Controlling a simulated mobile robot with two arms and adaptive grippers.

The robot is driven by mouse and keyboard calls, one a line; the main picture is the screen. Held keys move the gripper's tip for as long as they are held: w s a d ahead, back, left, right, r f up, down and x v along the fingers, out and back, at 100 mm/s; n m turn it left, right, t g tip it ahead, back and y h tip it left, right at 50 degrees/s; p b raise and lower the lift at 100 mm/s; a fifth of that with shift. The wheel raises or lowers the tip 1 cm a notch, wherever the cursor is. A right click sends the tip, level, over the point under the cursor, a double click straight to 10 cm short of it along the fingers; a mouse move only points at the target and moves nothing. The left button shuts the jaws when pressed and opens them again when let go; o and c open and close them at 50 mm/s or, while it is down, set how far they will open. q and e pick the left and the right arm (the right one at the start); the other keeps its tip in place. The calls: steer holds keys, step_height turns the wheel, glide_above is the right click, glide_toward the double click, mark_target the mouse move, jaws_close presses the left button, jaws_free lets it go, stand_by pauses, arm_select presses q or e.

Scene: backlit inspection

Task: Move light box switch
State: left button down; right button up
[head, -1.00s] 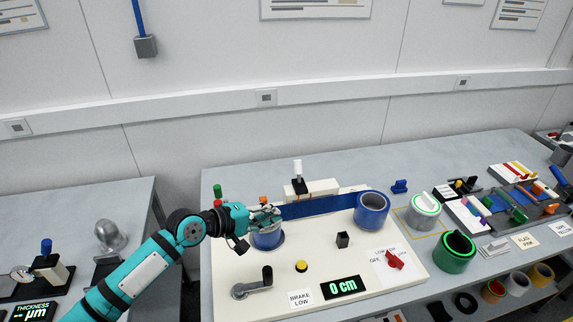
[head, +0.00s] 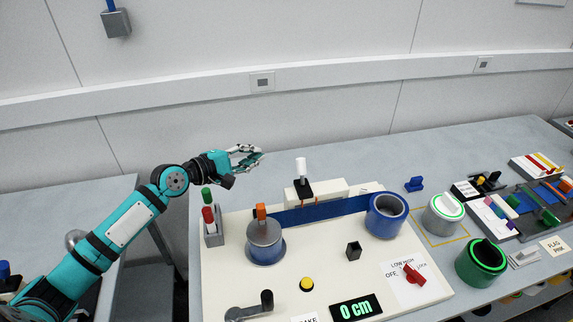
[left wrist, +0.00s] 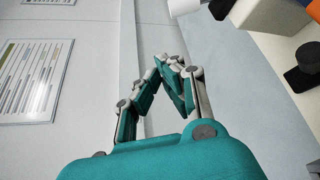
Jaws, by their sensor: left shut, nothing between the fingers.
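A red rotary switch (head: 414,274) sits on a white label plate (head: 396,294) marked OFF, LOW, HIGH and LOCK, at the right front of the cream board (head: 225,265). My left gripper (head: 256,156) is raised at the back left, above and behind the left spool (head: 265,243), well away from the switch. Its fingertips meet with nothing between them, as the left wrist view (left wrist: 166,62) also shows. My right gripper is in neither view.
A blue strip (head: 325,211) runs from the left spool to a blue roll (head: 385,217). A crank (head: 262,302), a yellow button (head: 306,284), a black block (head: 353,250) and a "0 cm" display (head: 356,308) stand on the board.

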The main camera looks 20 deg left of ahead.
mark_target(302, 172)
arm_select(q)
step_height(302, 172, down, 6)
steer(key=r+b, duration=0.1)
steer(key=b, duration=0.3)
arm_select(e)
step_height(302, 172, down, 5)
arm_select(q)
steer(key=w+d+p, duration=0.5)
steer(key=w+d, duration=0.1)
steer(key=d, duration=0.1)
steer(key=shift+w+f, duration=0.2)
steer(key=shift+f, duration=0.2)
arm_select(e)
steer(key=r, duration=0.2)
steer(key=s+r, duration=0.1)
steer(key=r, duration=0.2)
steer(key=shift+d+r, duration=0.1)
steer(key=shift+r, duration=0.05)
arm_select(q)
steer(key=shift+w, duration=0.1)
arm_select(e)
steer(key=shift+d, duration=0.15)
arm_select(q)
steer(key=shift+s+d+r, duration=0.1)
steer(key=shift+s, duration=0.1)
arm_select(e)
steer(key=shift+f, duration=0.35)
